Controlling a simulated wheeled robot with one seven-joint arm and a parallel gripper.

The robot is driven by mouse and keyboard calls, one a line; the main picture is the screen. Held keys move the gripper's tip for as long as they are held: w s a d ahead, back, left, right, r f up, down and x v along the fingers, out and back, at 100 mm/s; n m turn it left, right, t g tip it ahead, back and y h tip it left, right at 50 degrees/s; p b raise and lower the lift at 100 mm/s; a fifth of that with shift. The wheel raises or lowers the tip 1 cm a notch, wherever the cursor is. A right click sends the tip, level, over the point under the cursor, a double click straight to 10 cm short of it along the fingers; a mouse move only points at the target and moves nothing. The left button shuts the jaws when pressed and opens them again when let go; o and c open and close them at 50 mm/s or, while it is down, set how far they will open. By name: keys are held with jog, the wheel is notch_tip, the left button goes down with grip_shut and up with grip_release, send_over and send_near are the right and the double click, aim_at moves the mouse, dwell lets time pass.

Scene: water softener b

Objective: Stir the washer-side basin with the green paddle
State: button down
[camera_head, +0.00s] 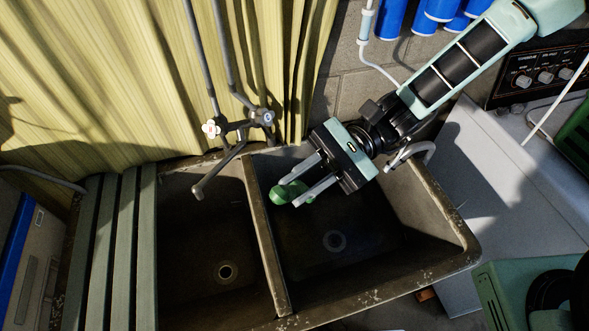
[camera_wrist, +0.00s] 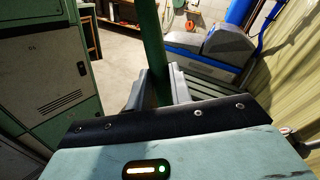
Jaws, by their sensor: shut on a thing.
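My gripper (camera_head: 287,194) is shut on the green paddle (camera_head: 290,190). In the head view the paddle shows end-on as a rounded green shape between the fingertips, over the back left part of the right basin, near the divider. In the wrist view the paddle's green shaft (camera_wrist: 152,42) stands between the fingers (camera_wrist: 158,88). The paddle's other end is hidden, so I cannot tell how deep it reaches. The washer-side basin (camera_head: 350,255) is the right one, beside the washer (camera_head: 465,175). Its dark floor has a round drain (camera_head: 334,241).
A divider (camera_head: 264,235) separates the left basin (camera_head: 205,240). The tap (camera_head: 238,125) has a spout over the left basin's back. Slatted boards (camera_head: 115,250) lie at left and a yellow curtain (camera_head: 110,70) hangs behind. A green machine (camera_head: 510,290) stands front right.

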notch_tip(320, 180, down, 34)
jog(key=b, duration=3.2)
jog(key=shift+r, duration=0.25)
jog(key=shift+d+r, duration=0.1)
jog(key=shift+w+d+p, duration=0.35)
jog(key=shift+w+p, duration=0.15)
jog(key=shift+w, duration=0.15)
jog(key=shift+w+d+p, duration=0.3)
jog(key=shift+w+p, duration=0.15)
jog(key=shift+w, duration=0.2)
jog(key=shift+w+d+p, duration=0.35)
jog(key=shift+w+p, duration=0.15)
jog(key=shift+w, duration=0.15)
jog(key=shift+a, duration=0.1)
